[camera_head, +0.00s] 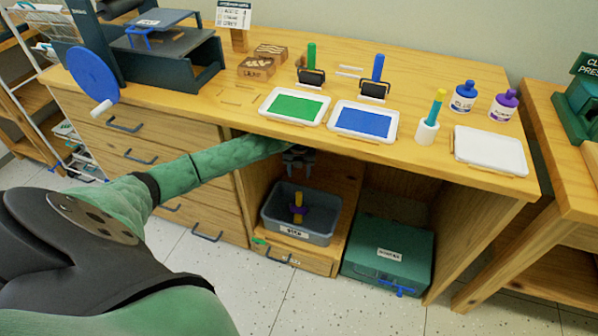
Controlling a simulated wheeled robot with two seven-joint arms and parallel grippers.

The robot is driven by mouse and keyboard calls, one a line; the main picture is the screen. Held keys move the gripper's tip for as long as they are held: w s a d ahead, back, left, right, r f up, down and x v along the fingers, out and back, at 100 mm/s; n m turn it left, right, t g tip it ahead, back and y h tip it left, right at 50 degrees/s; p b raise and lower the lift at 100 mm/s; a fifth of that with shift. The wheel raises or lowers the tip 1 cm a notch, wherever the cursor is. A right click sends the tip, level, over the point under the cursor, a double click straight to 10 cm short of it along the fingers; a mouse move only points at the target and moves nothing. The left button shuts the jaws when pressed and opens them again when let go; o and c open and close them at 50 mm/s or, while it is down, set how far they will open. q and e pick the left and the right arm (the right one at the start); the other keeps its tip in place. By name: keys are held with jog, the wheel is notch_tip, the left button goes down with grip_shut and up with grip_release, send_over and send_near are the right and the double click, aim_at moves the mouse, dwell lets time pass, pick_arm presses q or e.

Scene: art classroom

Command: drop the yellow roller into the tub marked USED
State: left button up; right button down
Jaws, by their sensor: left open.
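A roller with a yellow handle (298,199) and a purple part stands roughly upright inside the grey tub (269,222) in the open bay under the counter. The tub has a white label on its front, too small to read surely. My left gripper (298,170) is open and empty, pointing down just above the roller, apart from it. My left arm reaches in under the counter edge, which hides the top of the gripper. My right gripper is not in view.
The wooden counter (430,160) overhangs the bay. On it are a green tray (295,107), a blue tray (363,120), a white tray (490,151) and bottles. A green case (388,250) stands right of the tub. Drawers (205,195) are to the left.

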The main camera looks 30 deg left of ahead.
pick_arm(q)
jog(key=shift+r, duration=0.55)
